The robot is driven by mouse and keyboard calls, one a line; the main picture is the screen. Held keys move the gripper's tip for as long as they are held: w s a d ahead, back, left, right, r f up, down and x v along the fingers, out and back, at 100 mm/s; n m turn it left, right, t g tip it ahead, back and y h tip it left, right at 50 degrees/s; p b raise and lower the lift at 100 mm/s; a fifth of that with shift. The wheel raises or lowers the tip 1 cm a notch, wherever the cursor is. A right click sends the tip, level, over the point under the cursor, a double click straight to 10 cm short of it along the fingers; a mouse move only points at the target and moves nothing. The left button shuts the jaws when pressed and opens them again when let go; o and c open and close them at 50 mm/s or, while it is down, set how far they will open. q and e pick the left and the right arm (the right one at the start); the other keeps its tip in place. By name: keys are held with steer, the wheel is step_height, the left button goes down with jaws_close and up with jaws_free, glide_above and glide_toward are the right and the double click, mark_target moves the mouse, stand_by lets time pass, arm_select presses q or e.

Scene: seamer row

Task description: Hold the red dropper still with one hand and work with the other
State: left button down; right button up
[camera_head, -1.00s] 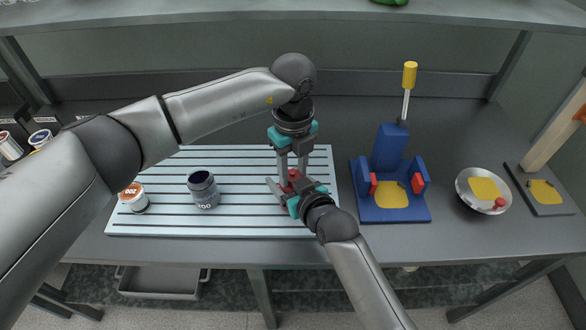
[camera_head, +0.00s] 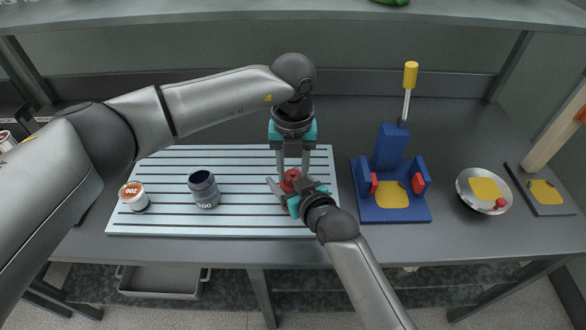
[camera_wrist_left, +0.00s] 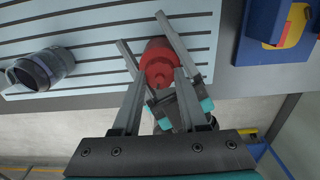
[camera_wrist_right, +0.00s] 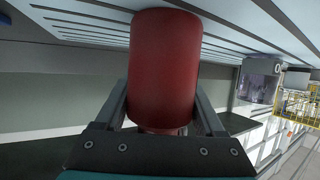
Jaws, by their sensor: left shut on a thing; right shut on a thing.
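The red dropper (camera_head: 291,176) stands at the right end of the slatted pale board (camera_head: 250,160), between my two grippers. My left gripper (camera_head: 293,170) reaches down from above and is shut on the dropper's upper part. My right gripper (camera_head: 284,185) comes in from the front right, low over the board, and is shut on the dropper's red body. That body fills the middle of the right wrist view (camera_wrist_right: 163,70). In the left wrist view the dropper (camera_wrist_left: 158,62) shows between the fingers, with the right gripper's fingers on both sides. The fingers partly hide it in the head view.
A dark open jar (camera_head: 204,190) and a white jar with an orange label (camera_head: 133,196) stand on the board. A blue fixture (camera_head: 393,208) with a yellow-handled tool (camera_head: 410,75) stands to the right, then a metal dish (camera_head: 462,194). A shelf crosses above.

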mark_target(294, 175)
arm_select(q)
steer(key=shift+m, duration=0.5)
steer(key=shift+c, duration=2.2)
jaws_free()
steer(key=n, duration=0.3)
steer(key=shift+n, duration=0.3)
steer(key=n, duration=0.4)
steer(key=shift+d, duration=0.1)
step_height(294, 175, up, 12)
